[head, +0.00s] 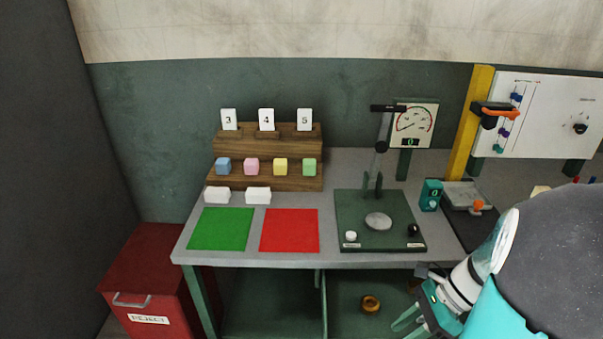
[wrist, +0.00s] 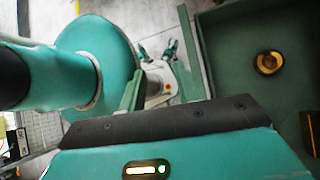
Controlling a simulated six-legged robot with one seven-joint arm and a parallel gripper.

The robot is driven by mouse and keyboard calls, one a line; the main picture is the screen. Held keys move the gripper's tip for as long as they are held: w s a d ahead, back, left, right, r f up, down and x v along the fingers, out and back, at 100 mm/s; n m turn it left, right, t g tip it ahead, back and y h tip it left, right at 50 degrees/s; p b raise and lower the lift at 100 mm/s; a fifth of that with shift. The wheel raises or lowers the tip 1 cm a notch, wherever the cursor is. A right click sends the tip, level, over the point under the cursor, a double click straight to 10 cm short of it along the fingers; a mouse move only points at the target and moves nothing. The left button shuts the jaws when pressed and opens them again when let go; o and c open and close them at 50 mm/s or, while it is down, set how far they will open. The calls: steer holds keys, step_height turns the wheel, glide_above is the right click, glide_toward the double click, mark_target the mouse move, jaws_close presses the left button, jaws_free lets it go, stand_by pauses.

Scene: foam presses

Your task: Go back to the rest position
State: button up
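My gripper (head: 408,322) hangs low at the right of the head view, in front of the workbench (head: 270,258) and below its top. In the wrist view my gripper (wrist: 162,50) has its two green fingers spread apart with nothing between them. The floor and parts of my own body show beyond the fingers. My arm covers the lower right of the head view. No object is held.
The bench carries foam blocks, a green mat (head: 221,229), a red mat (head: 289,230) and a press (head: 346,238) with a dial gauge (head: 414,122). A brass ring (head: 370,303) lies beneath. A red reject bin (head: 150,280) stands left.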

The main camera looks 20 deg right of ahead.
steer(key=w+a+r+n+t+h, duration=0.2)
steer(key=a+r+n+t+h, duration=0.3)
steer(key=a+r+n, duration=1)
steer(key=n+h, duration=0.3)
steer(key=n, duration=0.4)
steer(key=shift+r, duration=0.2)
steer(key=shift+d, duration=0.1)
